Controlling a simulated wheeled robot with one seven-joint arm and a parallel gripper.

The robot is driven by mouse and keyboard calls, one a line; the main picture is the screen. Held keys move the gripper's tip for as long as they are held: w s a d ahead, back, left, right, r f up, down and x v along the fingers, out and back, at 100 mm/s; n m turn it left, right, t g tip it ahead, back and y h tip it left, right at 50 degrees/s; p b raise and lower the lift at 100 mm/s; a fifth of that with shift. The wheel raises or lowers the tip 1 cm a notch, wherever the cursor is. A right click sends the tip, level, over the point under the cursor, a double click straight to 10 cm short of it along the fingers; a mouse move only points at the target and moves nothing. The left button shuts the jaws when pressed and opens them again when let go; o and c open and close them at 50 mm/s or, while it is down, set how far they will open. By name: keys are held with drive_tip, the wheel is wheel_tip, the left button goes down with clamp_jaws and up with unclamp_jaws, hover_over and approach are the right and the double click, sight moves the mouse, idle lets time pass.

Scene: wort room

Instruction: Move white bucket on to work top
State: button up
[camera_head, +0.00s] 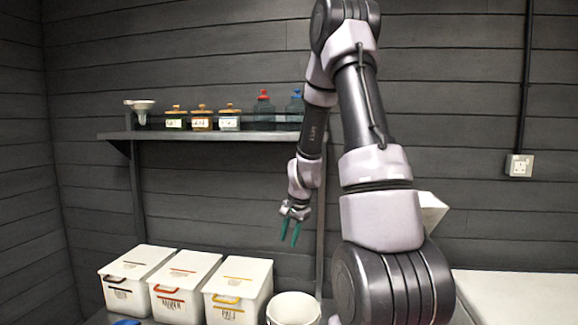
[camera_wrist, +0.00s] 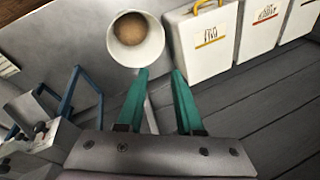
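The white bucket (camera_head: 293,308) stands at the bottom edge of the head view, just right of the white bins, with its lower part cut off. In the wrist view the bucket (camera_wrist: 155,52) is seen from above with brown, grainy contents inside. My gripper (camera_head: 290,240) has two green fingers and hangs above the bucket, pointing down. In the wrist view my gripper (camera_wrist: 160,73) is open and empty, its fingertips apart and short of the bucket's rim in the picture. A pale flat top (camera_head: 525,297) is at the lower right; I cannot tell whether it is the work top.
Three lidded white bins (camera_head: 238,290) stand in a row left of the bucket. A wall shelf (camera_head: 215,135) holds jars, bottles and a funnel. A blue frame (camera_wrist: 68,95) and a metal device (camera_wrist: 35,140) are at left in the wrist view. My arm hides part of the right side.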

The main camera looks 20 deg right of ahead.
drive_tip(key=s+a+r+n+t, duration=0.1)
drive_tip(key=s+a+r+n, duration=0.15)
drive_tip(key=r, duration=0.65)
drive_tip(key=s+a+r+n, duration=0.1)
drive_tip(key=s+a+r, duration=0.3)
drive_tip(key=r, duration=0.4)
drive_tip(key=s+a+r+n+t, duration=0.1)
drive_tip(key=s+a+r+n, duration=0.1)
drive_tip(key=s+r, duration=0.3)
drive_tip(key=s+a+r+n+t+y, duration=0.1)
drive_tip(key=s+r, duration=0.4)
drive_tip(key=s, duration=0.6)
drive_tip(key=shift+s+a+r+n, duration=0.35)
drive_tip(key=shift+r+n, duration=0.05)
drive_tip(key=shift+n, duration=0.15)
